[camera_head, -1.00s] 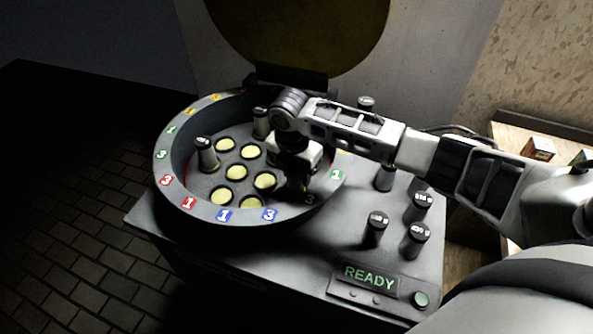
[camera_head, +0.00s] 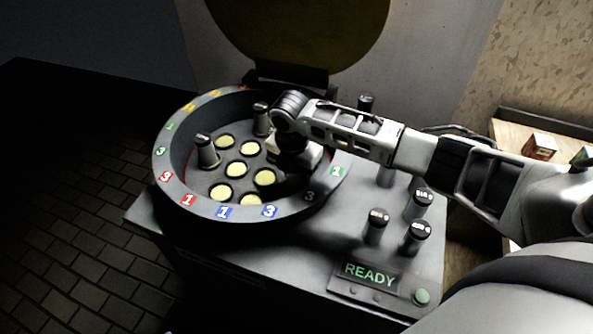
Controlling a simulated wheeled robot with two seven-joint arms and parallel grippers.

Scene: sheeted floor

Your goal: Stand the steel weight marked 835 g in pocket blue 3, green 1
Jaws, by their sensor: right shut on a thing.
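My right gripper (camera_head: 288,184) is inside the round drum (camera_head: 240,212), low over its right-hand pockets. It is shut on a steel weight; the gripper and shadow hide nearly all of that weight, and its mark cannot be read. One dark-topped weight (camera_head: 207,153) stands at the left in the drum and another (camera_head: 262,120) at the back. Several yellow-floored pockets are bare, such as the front pocket (camera_head: 221,193). Coloured number tags run round the rim, among them a blue 3 (camera_head: 269,211) and a green 1 (camera_head: 337,171). My left gripper is not in view.
Several weights stand on the deck right of the drum, such as one near the front (camera_head: 376,226); my right arm passes over that side. A READY display (camera_head: 369,275) and green button (camera_head: 421,297) are at the front. The drum's round lid (camera_head: 300,30) stands open behind.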

